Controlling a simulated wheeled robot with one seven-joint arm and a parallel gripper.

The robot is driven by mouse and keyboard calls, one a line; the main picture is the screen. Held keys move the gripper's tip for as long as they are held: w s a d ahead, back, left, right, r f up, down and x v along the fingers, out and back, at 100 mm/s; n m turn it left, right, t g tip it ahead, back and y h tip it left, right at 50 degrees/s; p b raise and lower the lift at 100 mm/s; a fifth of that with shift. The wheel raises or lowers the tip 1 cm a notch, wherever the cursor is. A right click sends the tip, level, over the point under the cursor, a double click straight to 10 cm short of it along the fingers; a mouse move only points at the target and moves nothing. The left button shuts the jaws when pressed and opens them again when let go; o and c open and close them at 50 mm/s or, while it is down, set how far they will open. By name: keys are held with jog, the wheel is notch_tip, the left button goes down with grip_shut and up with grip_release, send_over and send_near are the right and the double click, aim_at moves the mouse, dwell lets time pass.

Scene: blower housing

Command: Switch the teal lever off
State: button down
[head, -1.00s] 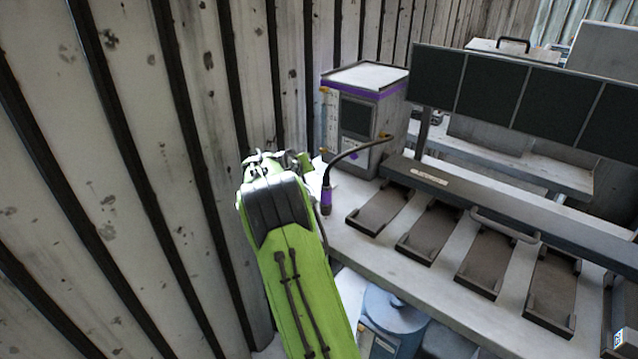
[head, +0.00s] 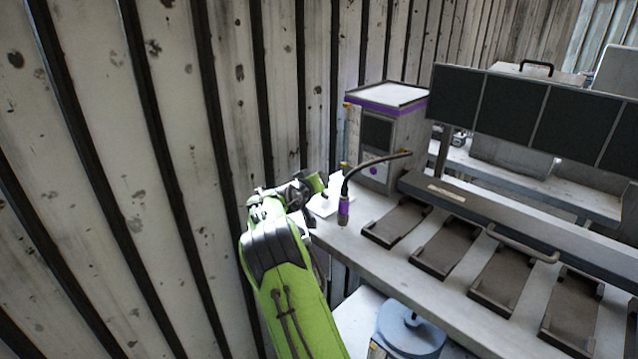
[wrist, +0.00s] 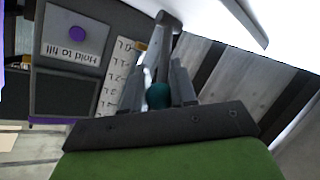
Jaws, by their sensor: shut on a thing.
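The teal lever's round knob (wrist: 158,95) shows in the wrist view between the two fingers of my gripper (wrist: 163,68). The gripper is shut on it. A grey bar (wrist: 168,22) stands just beyond the fingertips, and I cannot tell whether it is part of the lever. In the head view my gripper (head: 312,187) is at the left side of the grey cabinet with a purple band (head: 400,135). The lever is hidden there behind my arm and gripper.
In the wrist view the cabinet's panel has a purple button (wrist: 77,33) and a marked scale (wrist: 122,78). Several dark trays line the bench (head: 375,262). A ribbed wall (head: 180,120) stands close on the left.

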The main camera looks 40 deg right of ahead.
jog(key=c, duration=0.9)
grip_release()
jog(key=shift+f, duration=0.1)
jog(key=p+v, duration=0.1)
jog(key=v, duration=1.4)
jog(key=shift+a+r+p, duration=0.25)
jog(key=shift+a+p, duration=0.05)
jog(key=shift+a, duration=0.05)
jog(key=shift+s, duration=0.15)
